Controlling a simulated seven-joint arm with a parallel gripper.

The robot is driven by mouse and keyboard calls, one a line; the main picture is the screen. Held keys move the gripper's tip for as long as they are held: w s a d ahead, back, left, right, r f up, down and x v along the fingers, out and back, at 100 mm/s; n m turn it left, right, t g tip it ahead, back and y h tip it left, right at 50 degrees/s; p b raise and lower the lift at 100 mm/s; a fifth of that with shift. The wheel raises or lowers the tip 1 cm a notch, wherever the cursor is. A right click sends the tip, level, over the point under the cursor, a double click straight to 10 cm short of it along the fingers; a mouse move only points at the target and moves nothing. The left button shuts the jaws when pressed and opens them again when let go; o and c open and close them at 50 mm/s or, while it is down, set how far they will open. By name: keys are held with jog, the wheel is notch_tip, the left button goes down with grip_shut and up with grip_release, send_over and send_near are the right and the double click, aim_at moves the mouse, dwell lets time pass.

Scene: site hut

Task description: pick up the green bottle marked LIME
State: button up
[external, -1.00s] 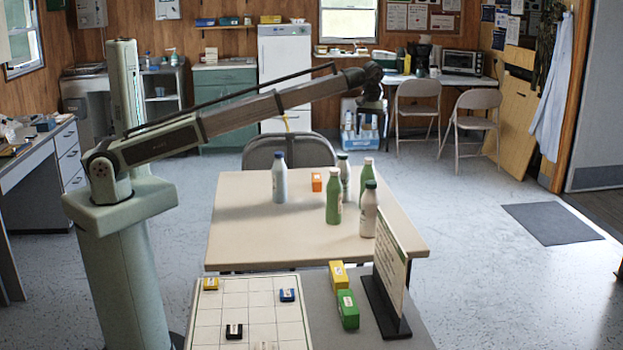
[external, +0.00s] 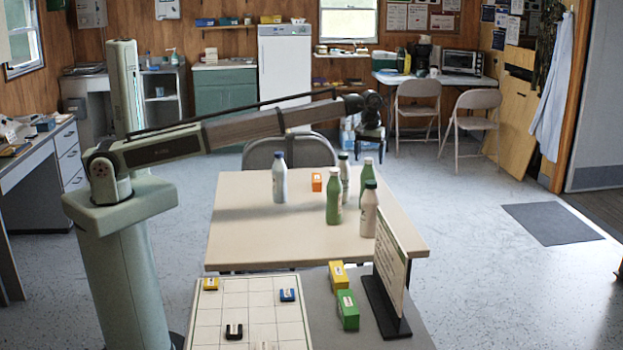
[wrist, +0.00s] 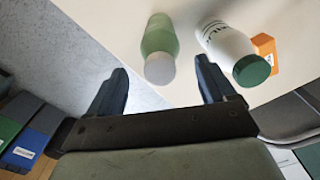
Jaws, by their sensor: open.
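Two green bottles stand upright on the beige table (external: 240,235). The back right one (external: 366,182) has a pale cap; the front one (external: 333,207) stands nearer the camera. I cannot read LIME on either. My gripper (external: 370,150) is open and empty, just above the back right green bottle. In the wrist view a green bottle (wrist: 160,38) with a grey cap lies between the spread fingers (wrist: 162,72), seen from above. The fingers do not appear to touch it.
A white bottle with a green cap (wrist: 228,42) stands close beside the right finger. Another white bottle (external: 368,215) is in front, and a blue-capped one (external: 280,182) is left. An orange box (external: 317,182) is near the middle. A sign (external: 391,255) stands on the near table.

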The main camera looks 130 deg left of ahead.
aim_at(368, 172)
jog(key=shift+f, duration=1.85)
jog(key=c, duration=1.5)
